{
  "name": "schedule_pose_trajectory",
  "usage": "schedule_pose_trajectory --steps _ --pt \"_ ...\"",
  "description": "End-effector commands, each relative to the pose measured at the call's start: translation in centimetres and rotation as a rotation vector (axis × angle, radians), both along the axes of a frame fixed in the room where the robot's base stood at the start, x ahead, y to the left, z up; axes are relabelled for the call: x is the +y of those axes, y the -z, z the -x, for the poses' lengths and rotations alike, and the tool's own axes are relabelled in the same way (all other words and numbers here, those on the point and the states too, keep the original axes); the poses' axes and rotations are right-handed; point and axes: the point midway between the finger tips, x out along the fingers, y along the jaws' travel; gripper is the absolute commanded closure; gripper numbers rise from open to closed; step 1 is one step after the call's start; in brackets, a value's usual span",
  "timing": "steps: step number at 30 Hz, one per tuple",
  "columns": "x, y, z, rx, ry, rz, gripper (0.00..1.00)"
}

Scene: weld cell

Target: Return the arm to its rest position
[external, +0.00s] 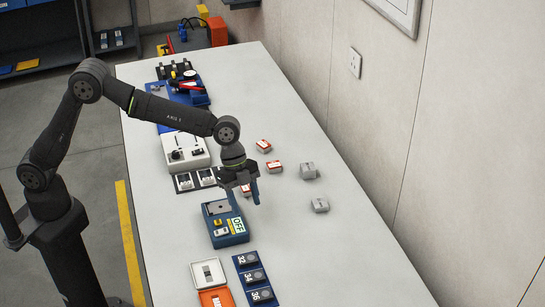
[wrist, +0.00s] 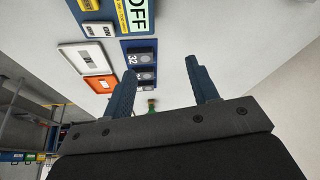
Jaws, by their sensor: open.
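My arm reaches out over the white table from the left in the external view. My gripper (external: 250,192) hangs above the table, just behind and above the blue box with the OFF label (external: 227,224). Its two blue fingers are apart with nothing between them. In the wrist view my gripper (wrist: 187,88) also shows two separated, empty fingers. The blue OFF box (wrist: 120,14) is at the top of the wrist view, clear of the fingers.
Grey blocks (external: 309,171) and small red-and-white boxes (external: 263,146) lie right of my gripper. A blue numbered strip (external: 254,278), a white switch plate (external: 207,273) and an orange one (external: 216,298) lie in front. A white device (external: 186,152) stands behind. The wall bounds the right side.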

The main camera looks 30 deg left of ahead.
Motion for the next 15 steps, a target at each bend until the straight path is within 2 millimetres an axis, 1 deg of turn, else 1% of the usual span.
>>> schedule_pose_trajectory --steps 3,6,10,15 --pt "-0.2 -0.1 1.3 0.000 0.087 0.001 0.46" --pt "-0.3 -0.2 2.2 0.001 0.144 0.002 0.46" --pt "-0.4 -0.3 2.8 0.000 0.185 0.000 0.46" --pt "-0.4 -0.3 2.9 0.000 0.198 0.000 0.46"
